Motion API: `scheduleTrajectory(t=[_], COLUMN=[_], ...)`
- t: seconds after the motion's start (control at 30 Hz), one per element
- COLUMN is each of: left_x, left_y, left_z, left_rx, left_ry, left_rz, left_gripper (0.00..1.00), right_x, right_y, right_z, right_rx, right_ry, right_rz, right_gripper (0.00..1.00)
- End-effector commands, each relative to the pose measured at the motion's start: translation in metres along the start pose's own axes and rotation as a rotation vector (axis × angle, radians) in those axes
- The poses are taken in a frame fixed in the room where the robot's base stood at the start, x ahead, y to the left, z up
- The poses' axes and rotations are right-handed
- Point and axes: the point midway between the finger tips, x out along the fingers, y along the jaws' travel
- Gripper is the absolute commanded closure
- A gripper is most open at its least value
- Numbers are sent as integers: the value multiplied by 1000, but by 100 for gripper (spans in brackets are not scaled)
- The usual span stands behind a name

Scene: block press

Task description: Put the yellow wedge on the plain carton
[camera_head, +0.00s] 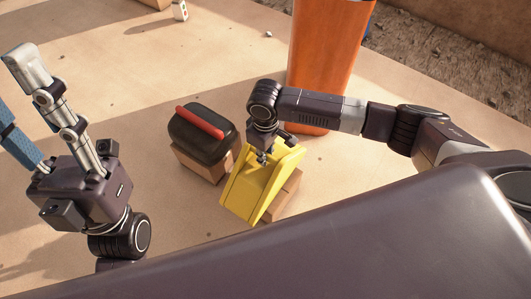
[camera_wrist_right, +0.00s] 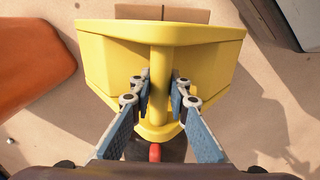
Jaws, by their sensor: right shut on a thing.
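The yellow wedge (camera_head: 250,192) is in the middle of the head view, tilted, and fills much of the right wrist view (camera_wrist_right: 110,50). My right gripper (camera_head: 263,157) is shut on its central rib, with one finger on each side in the wrist view (camera_wrist_right: 160,95). A plain brown carton (camera_head: 286,196) shows under and to the right of the wedge, partly hidden by it; its edge also shows beyond the wedge in the wrist view (camera_wrist_right: 150,13). I cannot tell whether the wedge rests on it. My left gripper (camera_head: 14,95) is at the left, fingers spread, empty.
A dark rounded object with a red handle (camera_head: 200,122) sits on another carton (camera_head: 200,164) just left of the wedge. A large orange cylinder (camera_head: 325,55) stands behind my right arm. The sandy surface between my left gripper and the cartons is clear.

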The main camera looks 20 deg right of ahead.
Motion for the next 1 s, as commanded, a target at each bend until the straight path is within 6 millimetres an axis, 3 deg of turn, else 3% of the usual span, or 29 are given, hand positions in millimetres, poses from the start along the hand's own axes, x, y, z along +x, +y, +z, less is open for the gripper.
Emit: scheduleTrajectory(t=[0.5,0.53,0.67,1.0], left_x=[1,0,0,-1], left_y=[0,0,0,0], left_z=[1,1,1,0], left_rx=[0,0,0,0], left_ry=[-4,-6,-6,-2], left_rz=[0,0,0,0], left_gripper=[60,60,60,60], right_x=[0,3,3,1], right_y=[0,0,0,0], right_z=[-2,0,0,0], right_rx=[0,0,0,0], right_ry=[6,1,1,1], right_rz=[0,0,0,1], right_gripper=[100,81,67,67])
